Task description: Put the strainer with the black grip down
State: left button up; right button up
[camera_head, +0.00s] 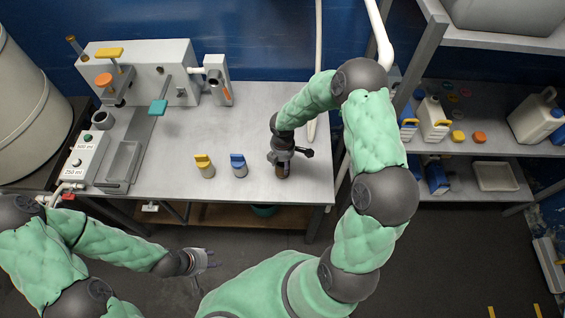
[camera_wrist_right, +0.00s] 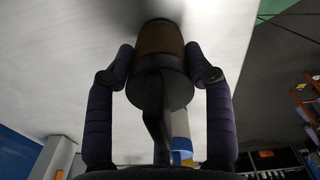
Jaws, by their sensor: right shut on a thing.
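The strainer with the black grip shows in the right wrist view as a dark cup with a brown end (camera_wrist_right: 160,40) and a black grip (camera_wrist_right: 152,105). My right gripper (camera_head: 283,158) has its two fingers closed on the sides of the cup, which also shows in the wrist view (camera_wrist_right: 160,75). In the head view, the strainer's brown part (camera_head: 283,171) is just below the gripper, over the right part of the table (camera_head: 255,115). I cannot tell whether it touches the tabletop. My left gripper (camera_head: 208,259) is empty in front of the table, its fingers apart.
A grey machine (camera_head: 145,68) and a button box (camera_head: 85,158) fill the table's left side. A shelf (camera_head: 460,170) with jugs stands right. The tabletop around the strainer is clear.

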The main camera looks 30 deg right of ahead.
jog(key=o, duration=1.3)
jog(key=shift+f, duration=0.1)
jog(key=shift+r, duration=0.2)
notch_tip(320, 180, up, 12)
jog(key=p, duration=0.3)
jog(key=shift+s+f, duration=0.1)
